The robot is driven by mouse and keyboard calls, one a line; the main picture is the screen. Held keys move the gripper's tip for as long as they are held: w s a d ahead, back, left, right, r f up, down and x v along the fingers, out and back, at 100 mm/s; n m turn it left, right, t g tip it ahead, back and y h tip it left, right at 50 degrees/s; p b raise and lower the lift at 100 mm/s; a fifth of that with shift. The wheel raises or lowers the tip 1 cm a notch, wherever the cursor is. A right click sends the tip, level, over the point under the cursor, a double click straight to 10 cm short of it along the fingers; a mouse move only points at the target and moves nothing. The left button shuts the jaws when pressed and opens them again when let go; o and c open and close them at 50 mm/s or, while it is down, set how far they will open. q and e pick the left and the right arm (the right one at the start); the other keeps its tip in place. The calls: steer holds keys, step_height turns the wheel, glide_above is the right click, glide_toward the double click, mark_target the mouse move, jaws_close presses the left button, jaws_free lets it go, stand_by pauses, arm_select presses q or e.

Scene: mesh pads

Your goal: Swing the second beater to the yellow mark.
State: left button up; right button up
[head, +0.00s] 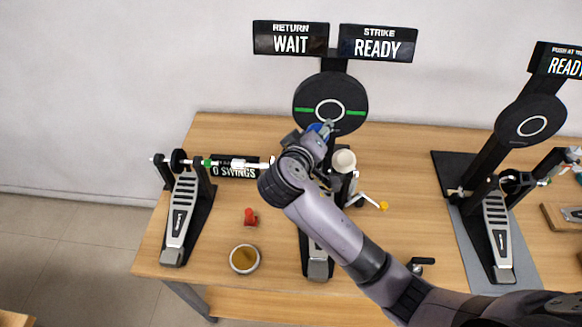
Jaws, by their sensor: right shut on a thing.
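The double pedal's main unit (317,262) stands on the table below a round black pad (305,95) with a white ring and green bars. A beater with a cream head (343,161) stands just below the pad. My right gripper (325,131) is in front of the pad's lower edge, left of the cream head. It is shut on what looks like the second beater, mostly hidden, with a blue part (316,127) showing at the fingers. A yellow tip (384,206) ends a pale rod right of the pedal. My left gripper is out of view.
A slave pedal (180,215) stands left, joined by a rod. Signs read RETURN WAIT (290,39), STRIKE READY (377,43) and 0 SWINGS (235,170). A red piece (250,218) and round dish (244,259) lie between the pedals. Another pedal (497,235) and pad (531,121) stand right.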

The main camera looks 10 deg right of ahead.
steer(key=shift+s+d+f, duration=0.15)
